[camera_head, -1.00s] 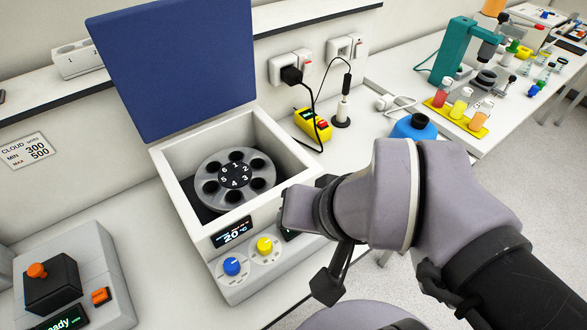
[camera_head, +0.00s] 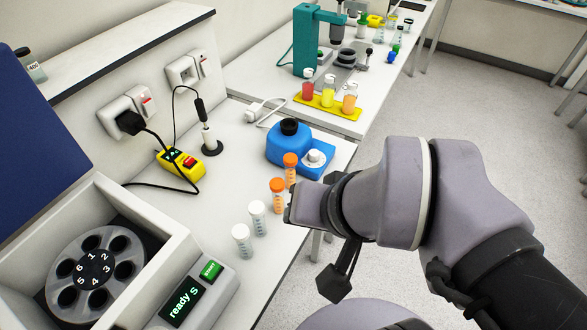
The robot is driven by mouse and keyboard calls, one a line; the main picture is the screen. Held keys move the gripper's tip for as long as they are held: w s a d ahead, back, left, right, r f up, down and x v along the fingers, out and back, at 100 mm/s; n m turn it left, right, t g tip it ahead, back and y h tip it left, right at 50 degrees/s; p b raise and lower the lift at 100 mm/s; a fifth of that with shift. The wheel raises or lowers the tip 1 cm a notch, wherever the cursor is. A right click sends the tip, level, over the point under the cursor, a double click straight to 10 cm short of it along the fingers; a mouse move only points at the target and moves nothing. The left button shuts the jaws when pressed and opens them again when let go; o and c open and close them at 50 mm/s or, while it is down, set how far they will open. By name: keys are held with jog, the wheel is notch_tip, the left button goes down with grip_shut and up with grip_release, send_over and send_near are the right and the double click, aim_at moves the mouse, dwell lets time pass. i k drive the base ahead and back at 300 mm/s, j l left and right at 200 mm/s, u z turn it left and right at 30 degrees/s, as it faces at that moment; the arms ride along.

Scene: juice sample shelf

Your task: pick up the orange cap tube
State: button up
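Two tubes with orange caps stand upright on the white bench near its right edge. The farther orange cap tube (camera_head: 290,169) is beside a blue device, and the nearer orange cap tube (camera_head: 277,195) is just in front of it. My gripper (camera_head: 292,210) is right beside the nearer one in the picture; I cannot tell whether they touch. The fingers are seen from behind and partly hidden by my wrist, so their opening does not show.
Two white cap tubes (camera_head: 257,217) (camera_head: 241,243) stand nearer on the bench. A blue vortex-like device (camera_head: 288,145) is behind. A centrifuge (camera_head: 168,243) with an open lid is at left, and a yellow device (camera_head: 180,168) is by the wall. Floor lies right of the bench edge.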

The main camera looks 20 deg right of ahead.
aim_at(290, 160)
jog(key=u, duration=1.85)
jog(key=z, duration=1.4)
jog(key=i+l+z, duration=0.15)
jog(key=i+l, duration=0.2)
